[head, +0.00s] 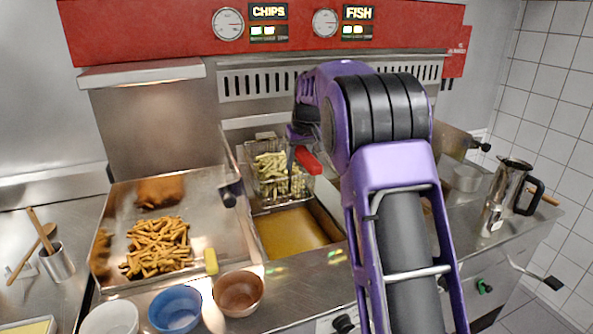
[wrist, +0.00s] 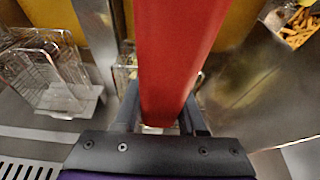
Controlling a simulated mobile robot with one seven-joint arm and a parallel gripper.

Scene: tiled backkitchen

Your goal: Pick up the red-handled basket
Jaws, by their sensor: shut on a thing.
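The red-handled basket (head: 253,180) is a wire basket full of pale chips at the back of the fryer well, in the head view. Its red handle (head: 307,160) points toward me. My gripper (head: 298,152) is shut on this handle. In the wrist view the handle (wrist: 178,50) runs large between my two fingers (wrist: 160,115). The basket sits behind the open golden oil (head: 290,230); I cannot tell whether it hangs clear or rests on something. My arm hides part of the fryer to the right.
A steel tray with fried chips (head: 158,247) lies left of the fryer. Blue (head: 176,308) and brown (head: 239,292) bowls stand along the front edge. A steel jug (head: 508,195) stands at right. The red control panel (head: 180,28) is above. Another wire basket (wrist: 45,75) shows in the wrist view.

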